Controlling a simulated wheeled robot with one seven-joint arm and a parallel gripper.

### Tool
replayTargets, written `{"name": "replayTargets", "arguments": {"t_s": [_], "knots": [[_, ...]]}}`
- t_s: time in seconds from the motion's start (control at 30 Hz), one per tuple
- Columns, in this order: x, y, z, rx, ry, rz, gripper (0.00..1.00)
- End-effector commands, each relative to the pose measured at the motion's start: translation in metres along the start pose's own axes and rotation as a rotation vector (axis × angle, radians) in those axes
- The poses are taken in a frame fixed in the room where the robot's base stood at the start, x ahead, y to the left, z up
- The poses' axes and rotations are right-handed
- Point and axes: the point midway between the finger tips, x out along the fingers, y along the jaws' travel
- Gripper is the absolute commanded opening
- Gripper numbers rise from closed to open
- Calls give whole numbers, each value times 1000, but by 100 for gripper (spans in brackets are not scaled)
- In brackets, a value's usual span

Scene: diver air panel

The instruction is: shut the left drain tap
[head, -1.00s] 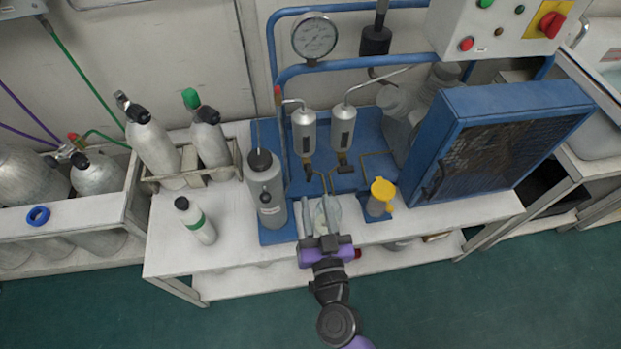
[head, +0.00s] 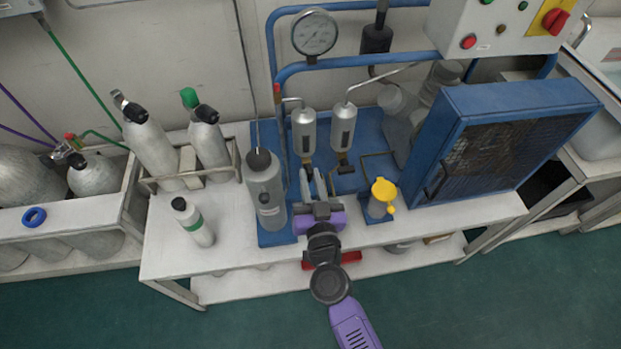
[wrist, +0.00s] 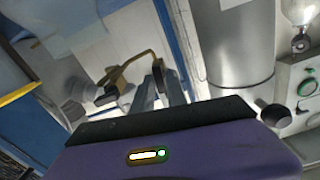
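Two grey filter cylinders stand side by side on the blue panel. The left drain tap (head: 307,160) is a small brass fitting under the left cylinder (head: 303,130). The right drain tap (head: 345,168), brass with a dark handle, sits under the right cylinder (head: 342,128); it also shows in the wrist view (wrist: 106,92). My gripper (head: 311,172) is just in front of and below the left tap. Its two fingers (wrist: 158,88) are apart, with a gap between them. The fingertips partly hide the left tap's handle, so its position and any contact are unclear.
A tall grey cylinder (head: 265,190) stands close left of my gripper. A yellow-lidded cup (head: 382,195) is to the right, with a large blue caged unit (head: 500,140) beyond it. A small green-banded bottle (head: 194,222) stands at the front left of the white bench (head: 225,258).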

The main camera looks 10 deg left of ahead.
Motion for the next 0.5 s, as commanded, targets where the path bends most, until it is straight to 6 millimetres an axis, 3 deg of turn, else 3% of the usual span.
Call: {"name": "replayTargets", "arguments": {"t_s": [0.07,0.5], "knots": [[0,0,0,0,0,0,0],[0,0,0,35,0,0,0]]}}
